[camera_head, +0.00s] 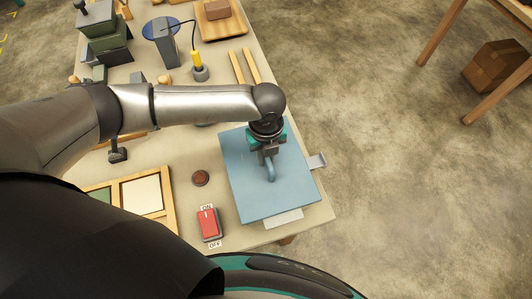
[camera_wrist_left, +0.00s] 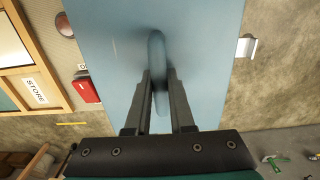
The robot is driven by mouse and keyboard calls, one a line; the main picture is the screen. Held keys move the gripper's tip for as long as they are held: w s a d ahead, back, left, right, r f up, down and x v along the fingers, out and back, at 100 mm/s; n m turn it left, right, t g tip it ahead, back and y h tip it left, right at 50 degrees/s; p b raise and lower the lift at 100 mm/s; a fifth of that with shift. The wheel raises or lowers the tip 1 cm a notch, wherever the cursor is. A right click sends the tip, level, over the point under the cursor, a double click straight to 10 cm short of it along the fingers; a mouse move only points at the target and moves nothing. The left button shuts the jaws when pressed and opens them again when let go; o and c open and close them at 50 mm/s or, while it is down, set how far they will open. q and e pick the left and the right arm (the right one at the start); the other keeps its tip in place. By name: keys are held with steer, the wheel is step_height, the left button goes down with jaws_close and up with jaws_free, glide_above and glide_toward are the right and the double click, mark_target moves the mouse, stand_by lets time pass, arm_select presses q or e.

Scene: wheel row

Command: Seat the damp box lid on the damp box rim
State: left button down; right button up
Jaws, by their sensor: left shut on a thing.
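The damp box lid (camera_head: 252,190) is a flat blue panel with a raised blue loop handle (camera_head: 271,172). It is at the right end of the table in the head view. My left gripper (camera_head: 269,153) is above the lid with its fingers on the handle. In the left wrist view the two fingers (camera_wrist_left: 160,95) are either side of the handle, and the lid (camera_wrist_left: 110,60) fills the middle. The lid hides the damp box and its rim; I cannot tell whether lid and rim touch. A pale piece (camera_head: 284,220) shows under the lid's near edge. My right gripper is not in view.
A grey metal tab (camera_head: 317,161) sticks out past the lid's right edge. A red switch (camera_head: 209,224) and a round brown button (camera_head: 200,178) are left of the lid. A wooden tray (camera_head: 168,205) lies further left. A yellow-handled tool (camera_head: 197,62) stands behind.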

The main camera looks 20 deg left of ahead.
arm_select(q)
steer(key=shift+f, duration=0.45)
stand_by(0.5)
stand_by(0.7)
steer(key=c, duration=0.9)
jaws_free()
steer(key=shift+c, duration=0.2)
steer(key=shift+r+p, duration=0.1)
steer(key=shift+p, duration=0.2)
steer(key=shift+r+p, duration=1.6)
steer(key=shift+p, duration=0.3)
steer(key=shift+r, duration=0.1)
